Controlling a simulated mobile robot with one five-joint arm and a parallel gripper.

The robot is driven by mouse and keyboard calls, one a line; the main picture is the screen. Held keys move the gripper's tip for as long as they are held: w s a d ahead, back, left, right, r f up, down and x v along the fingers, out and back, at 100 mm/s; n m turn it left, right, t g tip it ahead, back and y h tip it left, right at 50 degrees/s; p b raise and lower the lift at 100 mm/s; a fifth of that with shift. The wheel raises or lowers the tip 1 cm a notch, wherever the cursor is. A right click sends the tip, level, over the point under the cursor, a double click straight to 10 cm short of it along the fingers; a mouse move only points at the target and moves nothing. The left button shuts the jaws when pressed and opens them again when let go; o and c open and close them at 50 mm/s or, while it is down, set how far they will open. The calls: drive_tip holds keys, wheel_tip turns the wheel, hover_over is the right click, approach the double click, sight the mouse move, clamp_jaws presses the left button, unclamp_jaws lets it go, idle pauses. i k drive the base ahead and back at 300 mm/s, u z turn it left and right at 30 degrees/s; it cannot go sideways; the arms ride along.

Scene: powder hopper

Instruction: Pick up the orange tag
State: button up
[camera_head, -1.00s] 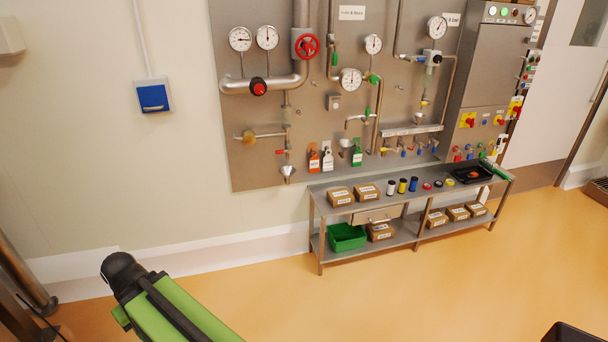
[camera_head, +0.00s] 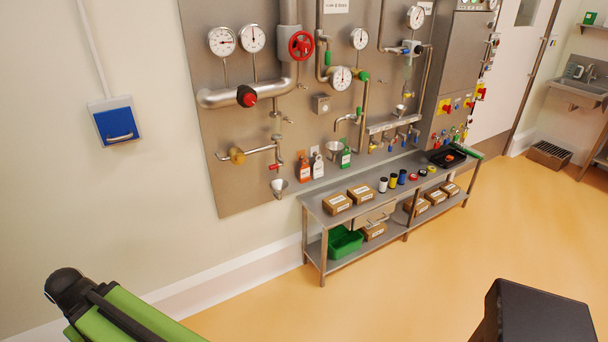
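The orange tag (camera_head: 304,170) hangs low on the steel wall panel, just above the back edge of the bench. It is small, with a pale label on its lower part. A white tag (camera_head: 317,167) hangs right beside it, and a green tag (camera_head: 345,159) hangs further right, past a small funnel. My green arm shows at the lower left, well away from the tags. My gripper is not in view.
A steel bench (camera_head: 364,199) below the tags holds cardboard boxes (camera_head: 337,204), small jars and a black tray (camera_head: 446,158). A green bin (camera_head: 344,242) sits on its lower shelf. A dark boxy shape (camera_head: 532,316) fills the lower right. The floor before the bench is clear.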

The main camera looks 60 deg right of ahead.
sight(305, 177)
drive_tip(key=z, duration=0.75)
drive_tip(key=i, duration=1.25)
drive_tip(key=z, duration=0.7)
drive_tip(key=k, duration=0.9)
drive_tip(key=z, duration=0.15)
drive_tip(key=i, duration=0.95)
drive_tip(key=u, duration=0.05)
